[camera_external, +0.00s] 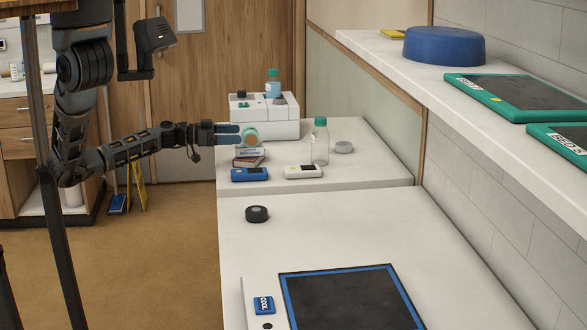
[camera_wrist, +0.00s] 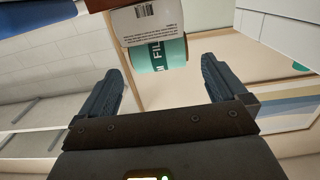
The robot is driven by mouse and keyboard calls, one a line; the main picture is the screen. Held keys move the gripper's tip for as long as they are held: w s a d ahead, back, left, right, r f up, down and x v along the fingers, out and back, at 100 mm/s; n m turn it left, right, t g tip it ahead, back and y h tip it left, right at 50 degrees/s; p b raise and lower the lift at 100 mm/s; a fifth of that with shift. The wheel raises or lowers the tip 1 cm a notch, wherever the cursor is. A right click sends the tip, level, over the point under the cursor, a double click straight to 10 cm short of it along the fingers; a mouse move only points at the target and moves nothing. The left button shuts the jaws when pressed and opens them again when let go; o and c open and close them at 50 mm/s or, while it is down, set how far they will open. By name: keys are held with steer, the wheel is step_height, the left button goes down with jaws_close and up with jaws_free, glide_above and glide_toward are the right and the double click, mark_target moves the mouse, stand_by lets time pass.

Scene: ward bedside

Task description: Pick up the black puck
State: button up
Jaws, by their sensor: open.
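The black puck (camera_external: 257,214) lies flat on the near white table, close to its left edge, in the external view. My gripper (camera_external: 229,133) is beyond it, above the far worktop, well apart from the puck. In the wrist view my gripper (camera_wrist: 161,66) is open, with its two dark fingers spread and nothing held between them. A green-banded roll (camera_wrist: 160,54) shows just past the fingertips; I cannot tell if they touch it. The puck does not show in the wrist view.
The roll sits by small boxes (camera_external: 250,147). A clear bottle (camera_external: 320,142), a blue device (camera_external: 249,174) and a white device (camera_external: 303,171) stand nearby. A blue-framed dark mat (camera_external: 350,298) lies on the near table. The table around the puck is clear.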

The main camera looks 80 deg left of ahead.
steer(key=shift+c, duration=0.5)
